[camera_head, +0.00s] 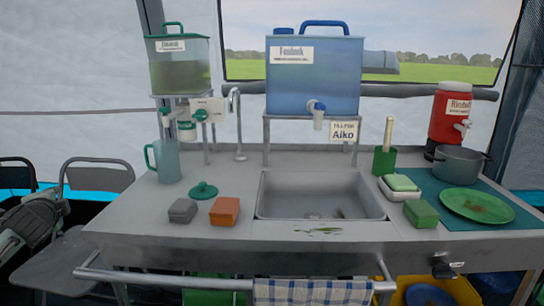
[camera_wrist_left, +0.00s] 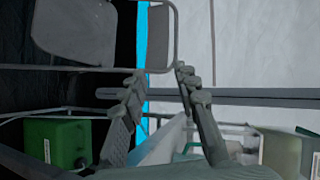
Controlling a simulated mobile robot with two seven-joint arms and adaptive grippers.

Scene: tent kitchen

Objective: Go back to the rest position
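My left gripper (camera_head: 36,214) is at the far left edge in the head view, beside the counter and in front of the folding chairs. In the left wrist view its two fingers (camera_wrist_left: 160,82) stand apart with nothing between them. It is open and empty. My right gripper is in neither view.
A metal counter (camera_head: 150,214) with a sink (camera_head: 320,196) fills the middle. A teal jug (camera_head: 164,162) stands near its left end, with sponges and a blue water tank (camera_head: 315,75) farther right. Chairs (camera_head: 97,178) stand left of the counter. A towel (camera_head: 312,292) hangs on the front rail.

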